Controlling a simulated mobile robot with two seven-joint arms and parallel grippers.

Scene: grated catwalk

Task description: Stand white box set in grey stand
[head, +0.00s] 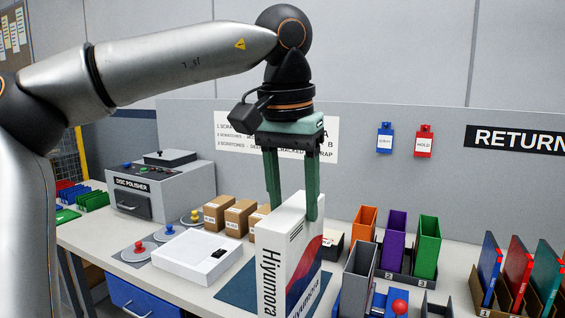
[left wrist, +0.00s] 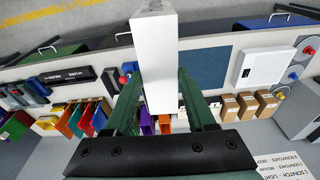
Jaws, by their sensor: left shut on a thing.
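The white box set (head: 290,255), with "Hiyumora" on its spine and a red and blue front, is upright in the head view. My left gripper (head: 292,212) is shut on its upper part, one green finger on each side. The box's lower end runs out of the head view, so I cannot tell whether it touches the table. In the left wrist view the box (left wrist: 155,60) shows as a white block between the fingers (left wrist: 160,100). A grey upright open holder (head: 357,282), seemingly the grey stand, is just right of the box. My right gripper is not in view.
Orange (head: 363,224), purple (head: 392,240) and green (head: 427,248) holders stand behind the grey one. A blue piece with a red knob (head: 400,307) is in front. Left are a white flat device (head: 198,256), small cartons (head: 238,217) and a blue mat (head: 236,288). Coloured cases (head: 518,270) stand right.

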